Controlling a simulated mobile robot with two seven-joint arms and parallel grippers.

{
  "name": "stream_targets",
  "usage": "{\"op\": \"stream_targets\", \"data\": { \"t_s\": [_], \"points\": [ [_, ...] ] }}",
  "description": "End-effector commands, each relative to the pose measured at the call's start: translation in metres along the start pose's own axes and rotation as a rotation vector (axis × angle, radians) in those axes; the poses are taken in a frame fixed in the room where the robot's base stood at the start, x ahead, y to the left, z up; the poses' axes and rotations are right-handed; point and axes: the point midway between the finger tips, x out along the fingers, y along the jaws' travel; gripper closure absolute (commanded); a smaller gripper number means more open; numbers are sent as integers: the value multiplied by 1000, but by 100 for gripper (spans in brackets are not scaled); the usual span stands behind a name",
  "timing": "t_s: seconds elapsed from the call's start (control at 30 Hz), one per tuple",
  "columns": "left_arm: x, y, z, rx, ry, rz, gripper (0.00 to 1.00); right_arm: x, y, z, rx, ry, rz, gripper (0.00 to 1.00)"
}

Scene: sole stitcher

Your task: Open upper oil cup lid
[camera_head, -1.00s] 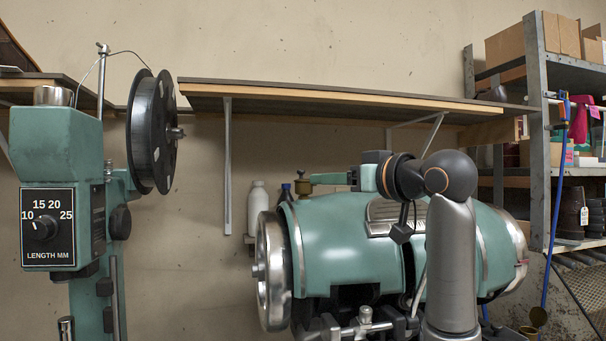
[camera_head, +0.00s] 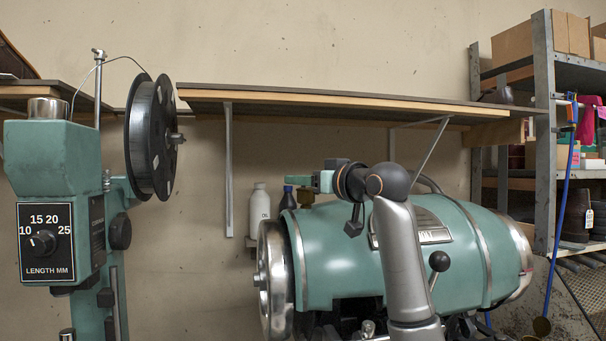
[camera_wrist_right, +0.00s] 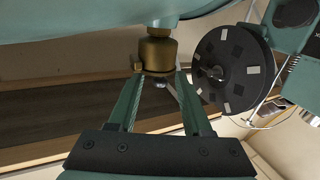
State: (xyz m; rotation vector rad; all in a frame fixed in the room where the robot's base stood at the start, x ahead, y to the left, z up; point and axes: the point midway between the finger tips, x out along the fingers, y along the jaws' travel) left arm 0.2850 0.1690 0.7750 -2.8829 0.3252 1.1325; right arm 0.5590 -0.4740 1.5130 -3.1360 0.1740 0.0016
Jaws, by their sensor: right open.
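A brass oil cup (camera_wrist_right: 158,54) sits on the green machine body (camera_wrist_right: 95,18) in the right wrist view. A small brass nub (camera_wrist_right: 138,67) shows at its side and a shiny part at its end. My right gripper (camera_wrist_right: 155,76) is open, with its two green fingers reaching to either side of the cup's end; I cannot tell whether they touch it. In the head view the right gripper (camera_head: 290,180) is above the top left of the machine (camera_head: 345,255), with the small dark cup (camera_head: 305,196) just below it. My left gripper is not in view.
A white oil bottle (camera_head: 260,204) and a dark bottle (camera_head: 288,200) stand behind the machine. A wall shelf (camera_head: 330,97) runs above. A black spool (camera_head: 150,137) is on the green post at left. A metal rack (camera_head: 543,140) stands at right.

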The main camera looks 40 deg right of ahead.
Motion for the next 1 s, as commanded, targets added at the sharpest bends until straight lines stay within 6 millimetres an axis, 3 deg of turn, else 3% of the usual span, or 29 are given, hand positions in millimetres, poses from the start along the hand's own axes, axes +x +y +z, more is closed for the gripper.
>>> {"op": "stream_targets", "data": {
  "t_s": [0.37,0.8,1.0],
  "points": [
    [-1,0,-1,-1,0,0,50,6,0,1,-1,0,0,52],
    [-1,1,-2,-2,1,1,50,5,0,0,-1,0,0,100],
    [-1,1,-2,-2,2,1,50,5,0,0,0,0,0,100]
  ]
}}
